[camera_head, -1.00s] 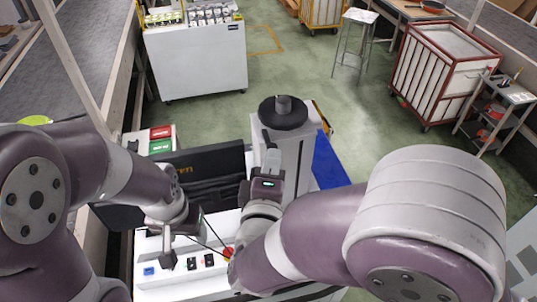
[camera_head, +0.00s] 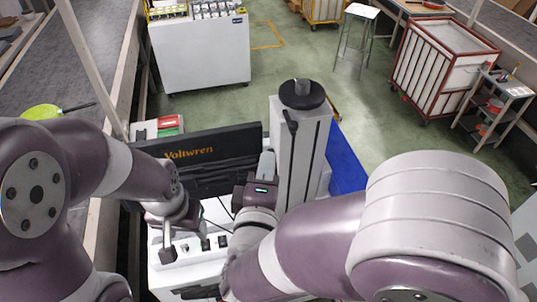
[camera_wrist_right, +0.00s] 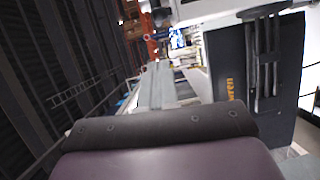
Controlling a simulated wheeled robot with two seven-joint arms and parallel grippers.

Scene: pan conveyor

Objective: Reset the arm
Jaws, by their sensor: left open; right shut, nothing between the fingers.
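Both my arms show in the head view. My left gripper (camera_head: 184,247) hangs low over the white control box at lower left. It is open and I see nothing in it. My right gripper (camera_head: 267,164) points up beside the grey column. In the right wrist view its grey fingers (camera_wrist_right: 170,86) are together with nothing between them. A green pan (camera_head: 41,112) with a dark handle lies on the conveyor (camera_head: 50,70) at the left, partly hidden behind my left arm.
A black panel marked Voltwren (camera_head: 225,160) stands close behind both grippers; it also shows in the right wrist view (camera_wrist_right: 270,85). The grey column (camera_head: 302,140) is right of my right gripper. A white cabinet (camera_head: 200,55) and red-framed cart (camera_head: 440,70) stand farther back, with open green floor between.

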